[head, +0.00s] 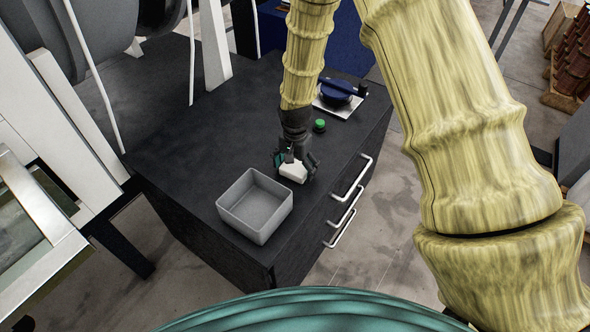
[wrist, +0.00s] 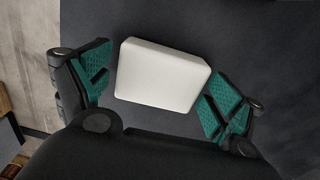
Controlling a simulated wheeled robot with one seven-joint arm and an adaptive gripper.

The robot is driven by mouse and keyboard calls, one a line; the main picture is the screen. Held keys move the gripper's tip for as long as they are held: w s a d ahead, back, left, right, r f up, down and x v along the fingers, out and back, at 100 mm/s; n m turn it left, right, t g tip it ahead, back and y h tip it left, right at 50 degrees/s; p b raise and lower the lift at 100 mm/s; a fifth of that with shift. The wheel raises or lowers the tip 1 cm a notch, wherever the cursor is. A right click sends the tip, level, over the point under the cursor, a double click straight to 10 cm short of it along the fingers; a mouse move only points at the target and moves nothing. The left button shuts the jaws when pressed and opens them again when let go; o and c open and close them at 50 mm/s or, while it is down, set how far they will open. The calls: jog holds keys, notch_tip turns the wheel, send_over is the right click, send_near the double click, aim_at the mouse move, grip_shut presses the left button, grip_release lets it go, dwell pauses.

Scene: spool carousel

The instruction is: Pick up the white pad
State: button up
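The white pad (head: 293,172) lies on the black cabinet top, to the right of a grey bin. My gripper (head: 295,160) is right over it, pointing down. In the wrist view the white pad (wrist: 160,75) sits between the two green-padded fingers of my gripper (wrist: 158,95). The fingers are spread wide. A gap shows between the left finger and the pad. The right finger is very close to the pad's lower right corner, and I cannot tell whether it touches. The pad is slightly turned relative to the fingers.
The open grey bin (head: 254,206) is empty and stands close to the left of the pad. A green button (head: 319,125) and a blue device on a white plate (head: 338,97) are further back. The black cabinet (head: 185,150) has free room on its left; handles stick out at its right side.

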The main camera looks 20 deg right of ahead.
aim_at(295, 166)
jog(key=c, duration=0.5)
jog(key=shift+r+b, duration=0.6)
jog(key=shift+r, duration=4.4)
